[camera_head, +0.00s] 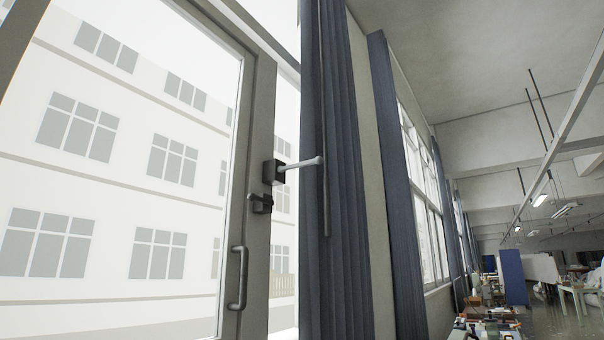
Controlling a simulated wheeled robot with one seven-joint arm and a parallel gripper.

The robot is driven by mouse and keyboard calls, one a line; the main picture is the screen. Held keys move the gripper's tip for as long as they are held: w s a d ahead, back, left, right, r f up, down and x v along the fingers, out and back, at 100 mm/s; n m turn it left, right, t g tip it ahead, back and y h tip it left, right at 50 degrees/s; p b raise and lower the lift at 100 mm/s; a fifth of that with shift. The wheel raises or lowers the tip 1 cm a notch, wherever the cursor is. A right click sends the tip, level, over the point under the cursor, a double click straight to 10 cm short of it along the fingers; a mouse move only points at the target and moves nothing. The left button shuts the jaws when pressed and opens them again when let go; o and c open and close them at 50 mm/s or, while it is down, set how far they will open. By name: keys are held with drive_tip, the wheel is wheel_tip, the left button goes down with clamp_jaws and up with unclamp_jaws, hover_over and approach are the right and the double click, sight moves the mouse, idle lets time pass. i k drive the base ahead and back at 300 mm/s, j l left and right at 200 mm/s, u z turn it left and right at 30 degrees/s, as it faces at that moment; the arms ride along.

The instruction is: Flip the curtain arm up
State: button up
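The curtain arm (304,163) is a short pale rod on a dark block (273,172) fixed to the grey window frame. It sticks out to the right, nearly level with a slight upward tilt, and its rounded tip lies in front of the blue-grey curtain (345,200). A thin dark vertical rod (325,200) hangs along the curtain, close to the arm's tip; I cannot tell whether they touch. My gripper is not in view.
Below the block are a small dark latch (262,203) and a vertical pull handle (239,278) on the glazed door or window. A second curtain (396,200) hangs further right. A cluttered hall with a table (572,288) and a blue panel (513,276) stretches away at right.

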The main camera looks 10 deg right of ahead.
sight(318, 160)
drive_tip(key=i+u, duration=0.35)
drive_tip(key=i, duration=0.4)
drive_tip(key=i+l+u, duration=0.3)
drive_tip(key=i, duration=0.4)
drive_tip(key=i+j, duration=0.05)
drive_tip(key=j, duration=0.05)
